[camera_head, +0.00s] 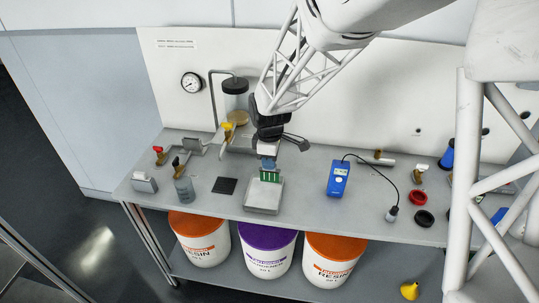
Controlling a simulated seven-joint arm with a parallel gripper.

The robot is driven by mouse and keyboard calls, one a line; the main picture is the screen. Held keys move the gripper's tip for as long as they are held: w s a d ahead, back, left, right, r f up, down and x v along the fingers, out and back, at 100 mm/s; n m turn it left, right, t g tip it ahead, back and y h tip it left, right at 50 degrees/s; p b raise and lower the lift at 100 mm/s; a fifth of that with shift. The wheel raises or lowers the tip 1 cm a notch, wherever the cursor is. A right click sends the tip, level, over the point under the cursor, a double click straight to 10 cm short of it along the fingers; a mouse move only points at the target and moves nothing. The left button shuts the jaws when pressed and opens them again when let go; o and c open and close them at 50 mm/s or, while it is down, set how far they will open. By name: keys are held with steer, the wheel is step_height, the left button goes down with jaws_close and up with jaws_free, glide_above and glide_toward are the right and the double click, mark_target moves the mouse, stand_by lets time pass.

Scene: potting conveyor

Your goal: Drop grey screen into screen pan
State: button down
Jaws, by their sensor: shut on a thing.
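My gripper (268,154) points down over the bench, left of its middle. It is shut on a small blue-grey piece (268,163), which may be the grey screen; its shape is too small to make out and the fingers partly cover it. Just below it is a green piece with pale upright stripes (270,176); I cannot tell if it is joined to the held piece or stands apart. A shallow grey square tray (263,207), likely the screen pan, lies on the bench directly below and slightly in front of the gripper. The green piece overlaps its back edge in the picture.
A black square pad (224,186) lies left of the tray. A blue meter (338,178) with a cable lies to the right. A bottle (184,188), valves and a bent pipe stand at left. Red (418,197) and black rings lie at right. Several lidded buckets stand below.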

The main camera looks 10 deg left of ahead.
steer(key=shift+f, duration=1.5)
steer(key=c, duration=1)
jaws_free()
steer(key=shift+r, duration=0.1)
steer(key=shift+r, duration=3.8)
